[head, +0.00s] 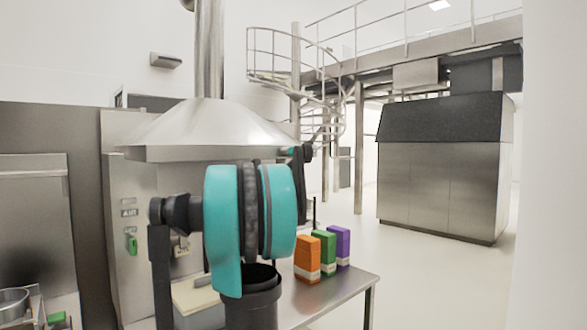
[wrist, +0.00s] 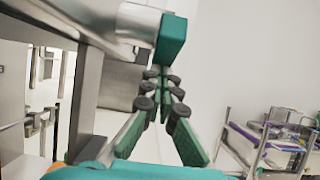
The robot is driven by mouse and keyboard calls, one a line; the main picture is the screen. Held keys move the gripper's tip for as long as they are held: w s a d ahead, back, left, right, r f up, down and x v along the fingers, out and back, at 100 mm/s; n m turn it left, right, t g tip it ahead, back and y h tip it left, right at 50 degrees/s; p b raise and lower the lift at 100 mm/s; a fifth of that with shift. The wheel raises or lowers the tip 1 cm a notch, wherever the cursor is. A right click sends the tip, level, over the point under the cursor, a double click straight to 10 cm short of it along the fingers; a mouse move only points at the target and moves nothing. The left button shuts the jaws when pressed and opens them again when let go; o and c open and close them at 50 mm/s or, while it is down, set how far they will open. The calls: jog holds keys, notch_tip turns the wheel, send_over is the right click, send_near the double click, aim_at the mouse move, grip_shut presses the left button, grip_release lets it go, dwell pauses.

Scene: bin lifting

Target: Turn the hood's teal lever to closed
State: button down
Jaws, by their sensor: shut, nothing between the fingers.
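The steel hood (head: 205,130) hangs over the counter in the head view. A small teal piece that looks like its lever (head: 287,151) shows at the hood's right edge, mostly hidden by my dark gripper (head: 303,155). In the wrist view the teal lever (wrist: 172,40) is a block at the end of a grey metal part beside the hood's edge (wrist: 92,70). My gripper (wrist: 158,74) is shut and empty, its fingertips together just below the lever in the picture. I cannot tell whether they touch it. The lever's pivot and any closed mark are not clear.
A steel table (head: 335,293) below carries an orange box (head: 307,257), a green box (head: 325,250) and a purple box (head: 340,243). A panel with a green handle (head: 131,244) stands at left. The floor right of the table is clear.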

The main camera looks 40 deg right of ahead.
jog(key=shift+d+r, duration=0.3)
jog(key=shift+d, duration=0.3)
jog(key=shift+w+d, duration=0.1)
dwell(0.3)
dwell(0.6)
jog(key=a+f, duration=0.8)
jog(key=f, duration=0.2)
jog(key=shift+s+a, duration=0.3)
jog(key=shift+s, duration=0.05)
